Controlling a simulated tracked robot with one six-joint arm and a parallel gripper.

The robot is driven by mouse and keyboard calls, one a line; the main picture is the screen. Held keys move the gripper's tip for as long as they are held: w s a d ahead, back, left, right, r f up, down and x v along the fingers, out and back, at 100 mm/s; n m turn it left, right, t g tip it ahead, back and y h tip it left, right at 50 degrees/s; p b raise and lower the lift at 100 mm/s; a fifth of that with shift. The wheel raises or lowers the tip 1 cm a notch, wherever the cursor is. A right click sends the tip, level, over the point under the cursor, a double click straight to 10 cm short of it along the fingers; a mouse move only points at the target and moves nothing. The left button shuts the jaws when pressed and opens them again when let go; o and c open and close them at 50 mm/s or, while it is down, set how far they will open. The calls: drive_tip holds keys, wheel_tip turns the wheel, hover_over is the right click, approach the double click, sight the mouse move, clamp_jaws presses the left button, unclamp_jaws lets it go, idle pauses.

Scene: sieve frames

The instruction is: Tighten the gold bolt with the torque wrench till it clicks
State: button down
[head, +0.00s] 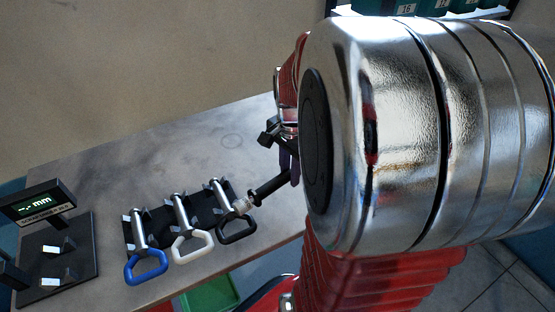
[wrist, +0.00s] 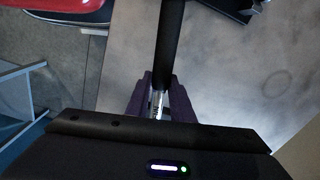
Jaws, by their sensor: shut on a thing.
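My gripper (wrist: 158,105) is shut on a dark tool, which I take for the torque wrench (wrist: 170,45). Its thick black grip extends from the purple finger pads in the wrist view, with a marked silver shaft between them. In the head view the wrench (head: 271,187) slants down-left from my gripper, and a silver end shows close to the black-handled piece on the rack. I cannot tell if they touch. My arm hides most of the gripper in the head view. I cannot make out a gold bolt in either view.
A black rack on the grey table (head: 90,160) holds silver pieces with blue (head: 146,268), white (head: 192,248) and black (head: 237,229) loop handles. A display reading "mm" (head: 38,203) stands on a black base at left. A green bin (head: 210,294) is below. The table's back is clear.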

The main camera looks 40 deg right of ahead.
drive_tip(key=shift+w+d+m, duration=0.15)
drive_tip(key=shift+w+m, duration=0.55)
drive_tip(key=shift+w, duration=0.2)
drive_tip(key=shift+w+d+m, duration=0.1)
drive_tip(key=shift+w+m, duration=0.6)
drive_tip(key=shift+w, duration=0.2)
idle(0.7)
drive_tip(key=shift+w+d+r+m, duration=0.1)
drive_tip(key=shift+w+d+m, duration=0.15)
drive_tip(key=shift+w+m, duration=0.45)
drive_tip(key=shift+w+d+m, duration=0.25)
drive_tip(key=shift+w+m, duration=0.35)
drive_tip(key=shift+w, duration=0.15)
idle(1.3)
drive_tip(key=shift+s+a+n, duration=0.2)
drive_tip(key=shift+s+n, duration=0.2)
drive_tip(key=shift+s, duration=0.1)
idle(0.3)
drive_tip(key=shift+r, duration=0.15)
